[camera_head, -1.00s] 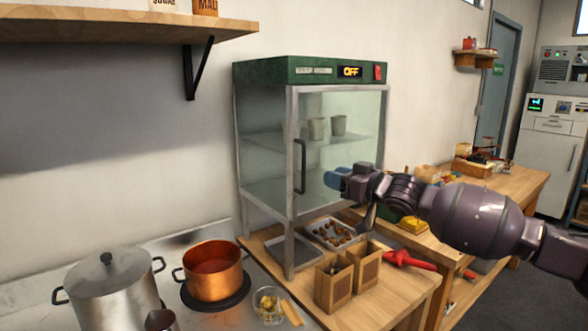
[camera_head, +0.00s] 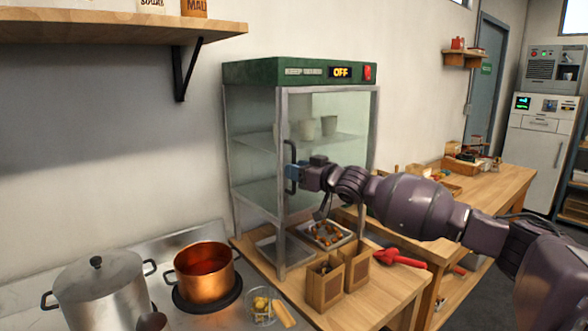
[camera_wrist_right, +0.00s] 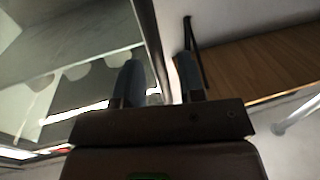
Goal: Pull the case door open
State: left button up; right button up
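The display case (camera_head: 300,70) has a green top with an OFF sign and a glass door in a metal frame. The door looks closed. Its dark upright handle (camera_head: 291,153) is on the door's left side. I cannot tell whether the fingers touch the handle. My left gripper is not in view.
White cups (camera_head: 328,125) stand inside the case. A copper pot (camera_head: 205,288) and a steel pot (camera_head: 100,295) stand at left.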

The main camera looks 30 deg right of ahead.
jog(key=shift+w+a, duration=0.2)
jog(key=shift+w, duration=0.45)
jog(key=shift+c, duration=0.4)
grip_shut()
